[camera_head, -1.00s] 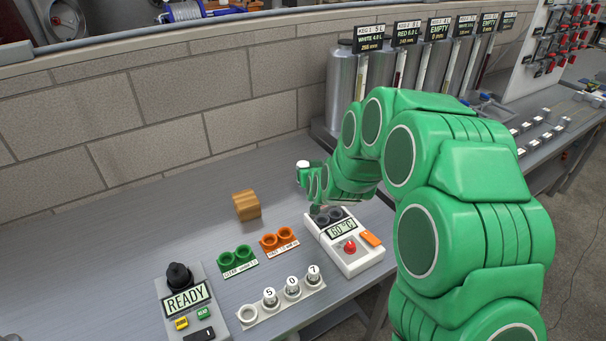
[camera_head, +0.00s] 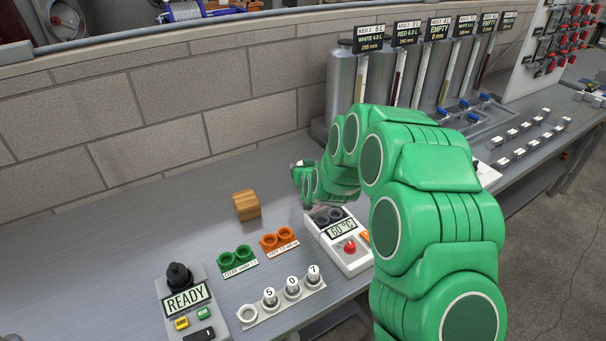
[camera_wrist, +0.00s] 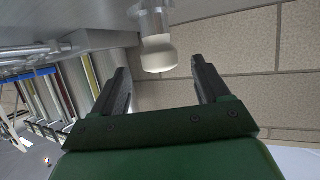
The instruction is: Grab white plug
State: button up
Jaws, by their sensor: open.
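The white plug (camera_wrist: 158,52) shows in the wrist view as a pale rounded cap on a short grey cylindrical piece, just beyond my fingertips and between their lines. My gripper (camera_wrist: 160,66) is open, with one dark finger on each side and nothing held. A gap shows between the plug and each finger. In the head view my gripper (camera_head: 299,176) is over the rear of the counter, behind the thermometer box. A small pale spot shows at its tip there, but the plug is mostly hidden.
The white box with a 60 °C display (camera_head: 343,240) stands in front of my gripper. Steel kegs (camera_head: 341,85) stand behind right. The counter's left rear is clear.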

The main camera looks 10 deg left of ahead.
jog(key=shift+x, duration=1.95)
jog(key=c, duration=1.1)
jog(key=shift+r, duration=0.1)
